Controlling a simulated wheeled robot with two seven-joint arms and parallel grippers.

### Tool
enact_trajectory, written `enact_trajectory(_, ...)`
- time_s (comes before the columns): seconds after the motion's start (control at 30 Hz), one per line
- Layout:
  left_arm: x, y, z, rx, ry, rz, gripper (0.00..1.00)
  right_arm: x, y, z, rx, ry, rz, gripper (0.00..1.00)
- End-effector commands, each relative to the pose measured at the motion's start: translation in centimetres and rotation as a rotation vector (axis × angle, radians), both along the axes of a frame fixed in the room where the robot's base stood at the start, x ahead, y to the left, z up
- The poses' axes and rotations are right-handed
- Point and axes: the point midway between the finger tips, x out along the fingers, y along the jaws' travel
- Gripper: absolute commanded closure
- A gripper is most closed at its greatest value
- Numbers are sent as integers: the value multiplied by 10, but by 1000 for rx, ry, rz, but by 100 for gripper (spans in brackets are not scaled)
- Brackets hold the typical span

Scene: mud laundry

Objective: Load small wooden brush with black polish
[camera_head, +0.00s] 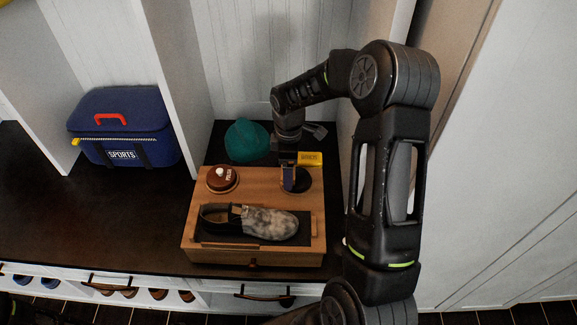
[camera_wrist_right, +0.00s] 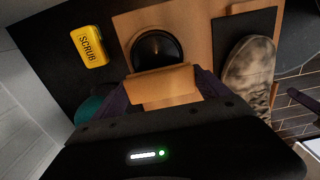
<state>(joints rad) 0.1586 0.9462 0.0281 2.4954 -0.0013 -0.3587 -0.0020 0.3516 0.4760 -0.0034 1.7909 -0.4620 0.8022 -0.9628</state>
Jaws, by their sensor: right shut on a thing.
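The small wooden brush (camera_wrist_right: 163,86) is a pale wood block between the dark fingers of my right gripper (camera_wrist_right: 160,92), which is shut on it. The right gripper (camera_head: 290,180) is at the back right of the wooden shoe box in the head view. The round tin of black polish (camera_head: 305,180) is directly beneath and beside it, partly hidden. In the wrist view the black polish (camera_wrist_right: 157,48) lies just beyond the brush, whose edge overlaps the tin's near rim. I cannot tell whether the bristles touch the polish.
A scuffed shoe (camera_head: 268,221) lies on the wooden box (camera_head: 210,252). A brown round container (camera_head: 222,180) stands at the box's back left. A yellow scrub package (camera_head: 311,158) and a teal cap (camera_head: 246,141) are behind. A blue sports bag (camera_head: 122,125) sits left on the bench.

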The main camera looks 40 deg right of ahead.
Motion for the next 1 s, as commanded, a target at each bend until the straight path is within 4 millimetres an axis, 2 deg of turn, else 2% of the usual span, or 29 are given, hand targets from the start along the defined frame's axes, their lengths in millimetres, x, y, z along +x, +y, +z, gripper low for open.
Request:
enact_trajectory(0.63,0,0,45,0,0,0,64,1,0,60,-1,-3,1,46)
enact_trajectory(0.8,0,0,50,0,0,0,64,1,0,68,-1,-3,1,46)
enact_trajectory(1.0,0,0,49,0,0,0,64,1,0,67,-1,-3,1,46)
